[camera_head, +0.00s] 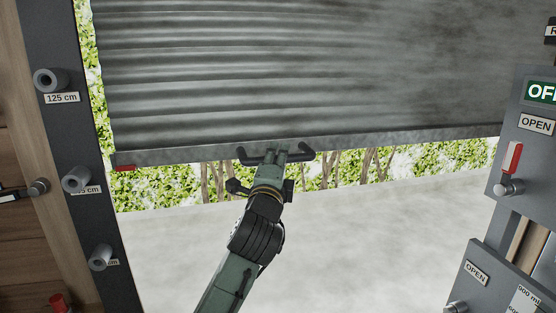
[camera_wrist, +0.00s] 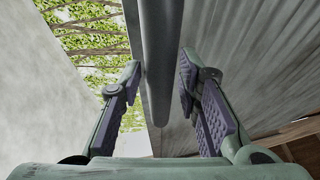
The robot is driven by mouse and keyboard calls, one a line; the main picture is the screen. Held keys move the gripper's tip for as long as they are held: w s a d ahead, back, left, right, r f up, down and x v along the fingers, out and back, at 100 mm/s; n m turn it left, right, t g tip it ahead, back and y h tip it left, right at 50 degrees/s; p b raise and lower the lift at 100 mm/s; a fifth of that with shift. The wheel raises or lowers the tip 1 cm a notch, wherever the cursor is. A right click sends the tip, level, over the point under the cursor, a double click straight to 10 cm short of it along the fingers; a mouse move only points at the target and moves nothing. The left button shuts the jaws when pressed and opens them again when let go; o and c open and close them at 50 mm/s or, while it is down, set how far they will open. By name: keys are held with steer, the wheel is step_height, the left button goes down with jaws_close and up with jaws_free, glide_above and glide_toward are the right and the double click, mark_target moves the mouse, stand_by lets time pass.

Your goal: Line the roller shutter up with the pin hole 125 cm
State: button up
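The grey corrugated roller shutter (camera_head: 300,70) hangs partly raised. A red marker (camera_head: 124,168) sits at the left end of its bottom rail. On the dark left post, the pin hole labelled 125 cm (camera_head: 48,79) is well above this marker. A lower hole labelled 75 cm (camera_head: 76,179) is close to the marker's height. My gripper (camera_head: 277,157) is at the dark handle (camera_head: 299,155) on the bottom rail. In the wrist view, the fingers (camera_wrist: 161,78) close in on both sides of the handle bar (camera_wrist: 160,45). The contact faces are partly hidden.
A third pin hole (camera_head: 100,257) is lower on the post. A red-topped object (camera_head: 59,303) shows at bottom left. Grey panels with OPEN labels (camera_head: 537,124) and a red lever (camera_head: 512,158) stand at right. Pale floor (camera_head: 370,240) lies clear below the shutter, with greenery beyond.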

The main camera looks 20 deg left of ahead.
jaws_close()
stand_by(0.6)
